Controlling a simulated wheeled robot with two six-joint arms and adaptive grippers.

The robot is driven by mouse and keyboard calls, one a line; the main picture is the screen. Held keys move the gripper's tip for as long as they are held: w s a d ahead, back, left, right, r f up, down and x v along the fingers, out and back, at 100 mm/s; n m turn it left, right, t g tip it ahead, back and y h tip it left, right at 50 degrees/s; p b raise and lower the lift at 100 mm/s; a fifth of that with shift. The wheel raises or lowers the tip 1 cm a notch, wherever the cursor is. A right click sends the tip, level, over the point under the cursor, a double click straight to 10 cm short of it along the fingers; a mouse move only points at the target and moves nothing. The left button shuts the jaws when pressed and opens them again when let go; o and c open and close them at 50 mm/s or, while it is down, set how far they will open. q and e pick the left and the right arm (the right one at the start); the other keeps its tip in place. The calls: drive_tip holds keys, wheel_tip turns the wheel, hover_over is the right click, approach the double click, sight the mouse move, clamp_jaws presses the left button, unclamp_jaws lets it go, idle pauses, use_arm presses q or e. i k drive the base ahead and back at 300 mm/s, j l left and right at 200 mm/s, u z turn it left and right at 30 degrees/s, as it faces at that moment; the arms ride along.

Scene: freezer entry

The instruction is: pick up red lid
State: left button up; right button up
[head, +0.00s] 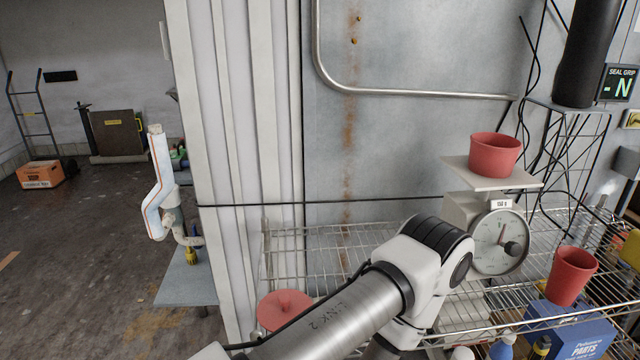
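A round, flat red piece that looks like the red lid (284,307) lies at the left end of the wire shelf, low in the head view. Part of its lower edge is close to my arm, which crosses in front of the shelf from the bottom toward the right. The arm bends at a white and black joint, and its far end drops out of sight behind the links. Neither gripper shows. A red bowl (494,156) sits on the scale's plate, and a red cup (571,277) stands tilted at the right.
The dial scale (500,240) stands on the wire shelf (330,243). A blue parts box (568,330) and several bottles are at the lower right. A metal rail (420,94) runs along the grey wall. Open floor lies at the left, beyond a white-striped wall edge (215,150).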

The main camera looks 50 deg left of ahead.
sight(278, 307)
drive_tip(key=u, duration=1.85)
